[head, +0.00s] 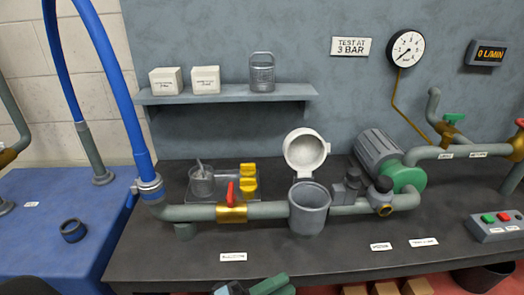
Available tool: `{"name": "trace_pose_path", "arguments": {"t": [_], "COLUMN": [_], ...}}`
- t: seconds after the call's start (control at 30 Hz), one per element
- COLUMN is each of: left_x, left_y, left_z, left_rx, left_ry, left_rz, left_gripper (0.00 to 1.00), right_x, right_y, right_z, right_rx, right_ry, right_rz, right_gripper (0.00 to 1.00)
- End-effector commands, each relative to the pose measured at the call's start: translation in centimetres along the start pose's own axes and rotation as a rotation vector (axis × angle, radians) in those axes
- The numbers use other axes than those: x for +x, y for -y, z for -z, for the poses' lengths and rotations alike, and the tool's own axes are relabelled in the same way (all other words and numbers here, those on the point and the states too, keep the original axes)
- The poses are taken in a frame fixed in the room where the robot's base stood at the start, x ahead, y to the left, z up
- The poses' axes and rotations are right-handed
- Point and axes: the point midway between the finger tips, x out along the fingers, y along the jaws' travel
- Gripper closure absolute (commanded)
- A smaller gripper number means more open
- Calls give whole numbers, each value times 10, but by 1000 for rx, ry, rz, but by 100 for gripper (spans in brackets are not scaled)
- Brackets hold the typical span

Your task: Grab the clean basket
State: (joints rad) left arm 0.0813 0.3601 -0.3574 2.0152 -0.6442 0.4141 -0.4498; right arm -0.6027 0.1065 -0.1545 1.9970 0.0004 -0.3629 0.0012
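A grey mesh basket (261,73) with a handle stands upright on the wall shelf, right of two white boxes. A second basket-like grey cup (202,182) sits in a clear tray on the bench, with a thin stick rising from it; I cannot tell how clean it is. The strainer housing (309,210) in the pipe is open at the top, its pale round lid (305,152) tipped up behind it; its inside is too dark to read. My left gripper (250,288) shows only in part at the bottom edge, well below the shelf and apart from both baskets. My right gripper is not in view.
The shelf (225,94) also holds the two white boxes (166,81). A pipe with a red-handled valve (230,200) crosses the bench, with yellow blocks behind it. A motor (378,150) stands right of the lid. The bench front (290,258) is mostly clear.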

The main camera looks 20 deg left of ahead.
Motion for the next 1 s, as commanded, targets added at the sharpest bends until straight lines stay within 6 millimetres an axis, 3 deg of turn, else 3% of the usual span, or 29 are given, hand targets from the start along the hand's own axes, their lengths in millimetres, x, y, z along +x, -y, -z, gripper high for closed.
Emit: {"name": "trace_pose_path", "arguments": {"t": [0.1,0.23,0.4,0.5,0.67,0.7,1.0], "left_x": [-54,-130,-232,-276,-311,-315,-317], "left_y": [-52,-112,-174,-193,-206,-207,-208], "left_z": [-21,-23,11,36,61,64,66], "left_rx": [-362,-734,-1123,-1274,-1395,-1407,-1413], "left_ry": [316,665,1069,1242,1388,1402,1411], "left_rz": [-84,-167,-245,-271,-289,-291,-293], "left_gripper": [71,71,71,71,71,66,64], "right_x": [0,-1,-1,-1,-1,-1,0], "right_y": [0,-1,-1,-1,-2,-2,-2], "right_z": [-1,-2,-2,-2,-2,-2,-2], "right_rx": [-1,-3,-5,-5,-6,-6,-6], "right_ry": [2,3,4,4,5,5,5], "right_rz": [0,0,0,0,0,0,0], "right_gripper": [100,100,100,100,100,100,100]}}
